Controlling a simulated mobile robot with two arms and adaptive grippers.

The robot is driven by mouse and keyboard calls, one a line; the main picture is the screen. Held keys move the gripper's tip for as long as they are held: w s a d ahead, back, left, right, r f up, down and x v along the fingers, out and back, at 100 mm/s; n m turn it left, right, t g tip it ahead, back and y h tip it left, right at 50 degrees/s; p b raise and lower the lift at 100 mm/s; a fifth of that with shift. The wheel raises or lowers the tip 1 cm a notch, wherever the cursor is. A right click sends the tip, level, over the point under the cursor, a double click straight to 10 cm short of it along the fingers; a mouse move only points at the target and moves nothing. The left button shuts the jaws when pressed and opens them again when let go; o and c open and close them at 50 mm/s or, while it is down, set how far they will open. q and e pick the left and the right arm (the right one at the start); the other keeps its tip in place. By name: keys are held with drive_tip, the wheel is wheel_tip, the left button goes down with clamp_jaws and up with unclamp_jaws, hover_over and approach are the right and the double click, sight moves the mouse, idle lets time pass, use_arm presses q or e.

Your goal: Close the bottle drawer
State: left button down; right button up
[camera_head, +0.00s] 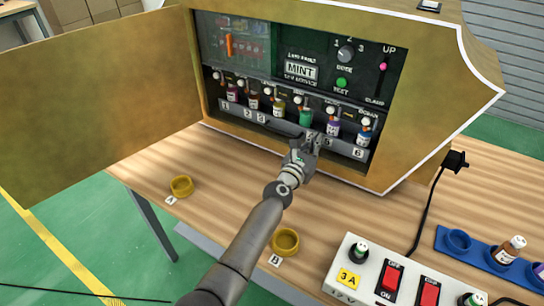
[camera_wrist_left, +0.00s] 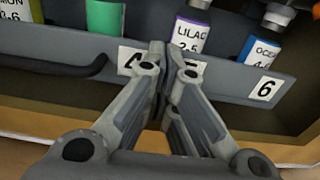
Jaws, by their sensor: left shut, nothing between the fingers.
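The bottle drawer (camera_head: 345,148) is a grey tray with a numbered front, low in the opening of the gold machine. It holds a row of small coloured bottles, among them a purple LILAC bottle (camera_wrist_left: 192,30) and a blue OCEAN bottle (camera_wrist_left: 262,47). A dark bar handle (camera_wrist_left: 60,70) runs along the drawer front (camera_wrist_left: 225,80). My left gripper (camera_head: 312,138) is shut and empty, its tips (camera_wrist_left: 168,62) at the drawer front by labels 4 and 5, partly hiding them. I cannot tell whether they touch it. My right gripper is not in view.
The machine's gold door (camera_head: 95,110) stands wide open at the left. Gold cups (camera_head: 181,186) (camera_head: 285,241) sit on the wooden table. A white switch box (camera_head: 400,280), blue bottle rack (camera_head: 485,255) and black cable (camera_head: 430,205) occupy the right side.

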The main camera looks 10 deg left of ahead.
use_arm(q)
drive_tip(key=shift+s+a, duration=0.1)
drive_tip(key=shift+s, duration=0.2)
drive_tip(key=p+v, duration=0.2)
drive_tip(key=v, duration=0.2)
drive_tip(key=shift+r, duration=0.1)
drive_tip(key=p+v, duration=0.2)
drive_tip(key=v, duration=0.4)
drive_tip(key=shift+v, duration=0.8)
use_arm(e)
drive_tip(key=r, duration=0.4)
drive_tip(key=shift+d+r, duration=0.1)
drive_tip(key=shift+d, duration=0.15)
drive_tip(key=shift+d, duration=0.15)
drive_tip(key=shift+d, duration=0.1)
